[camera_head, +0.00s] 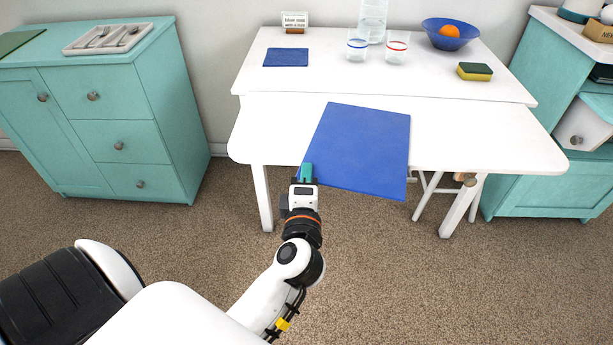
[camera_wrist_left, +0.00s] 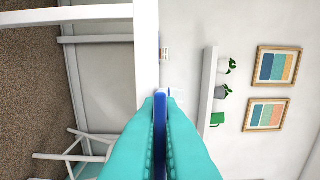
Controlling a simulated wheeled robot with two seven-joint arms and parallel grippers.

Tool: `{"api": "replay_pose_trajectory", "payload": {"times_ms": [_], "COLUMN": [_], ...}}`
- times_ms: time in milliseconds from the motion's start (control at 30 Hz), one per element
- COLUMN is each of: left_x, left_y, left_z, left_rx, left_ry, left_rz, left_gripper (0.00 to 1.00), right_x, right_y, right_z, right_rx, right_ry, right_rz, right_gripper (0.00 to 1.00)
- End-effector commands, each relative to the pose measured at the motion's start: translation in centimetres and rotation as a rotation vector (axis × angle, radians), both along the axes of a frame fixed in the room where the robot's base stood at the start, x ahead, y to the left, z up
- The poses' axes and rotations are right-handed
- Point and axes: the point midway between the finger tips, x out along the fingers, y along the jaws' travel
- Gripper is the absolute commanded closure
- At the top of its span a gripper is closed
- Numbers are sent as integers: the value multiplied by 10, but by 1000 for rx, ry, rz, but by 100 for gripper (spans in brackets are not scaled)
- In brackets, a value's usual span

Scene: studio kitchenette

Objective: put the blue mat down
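The large blue mat (camera_head: 362,145) is level or nearly so in front of the white table (camera_head: 480,140). Its far part covers the front of the tabletop and its near edge juts out past the table's front edge over the floor. I cannot tell whether it touches the top. My left gripper (camera_head: 306,173), with teal fingers, is shut on the mat's near left corner. In the left wrist view the mat (camera_wrist_left: 160,115) shows edge-on as a thin blue strip between the two fingers. My right gripper is not in view.
On the raised rear part are a small blue cloth (camera_head: 286,57), a sign (camera_head: 295,21), glasses (camera_head: 396,50), a blue bowl (camera_head: 449,35) with an orange, and a sponge (camera_head: 474,72). Teal cabinets (camera_head: 125,120) flank the table. The front top is bare beside the mat.

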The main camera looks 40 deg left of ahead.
Motion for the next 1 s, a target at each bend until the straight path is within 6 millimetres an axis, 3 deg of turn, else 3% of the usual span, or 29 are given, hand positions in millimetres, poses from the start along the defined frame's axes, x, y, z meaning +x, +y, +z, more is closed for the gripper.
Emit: {"api": "replay_pose_trajectory", "payload": {"times_ms": [233,267,367,733,1000], "left_x": [0,0,0,-2,-44], "left_y": [0,0,0,-1,-27], "left_z": [-3,-3,-3,1,-2], "left_rx": [0,0,1,-1,-3], "left_ry": [1,1,1,1,6], "left_rz": [0,0,0,-1,-3], "left_gripper": [100,90,74,73,73], "right_x": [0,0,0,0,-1], "right_y": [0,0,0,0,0], "right_z": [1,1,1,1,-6], "right_rx": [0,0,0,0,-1], "right_ry": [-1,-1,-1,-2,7], "right_rz": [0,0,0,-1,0], "right_gripper": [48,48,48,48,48]}}
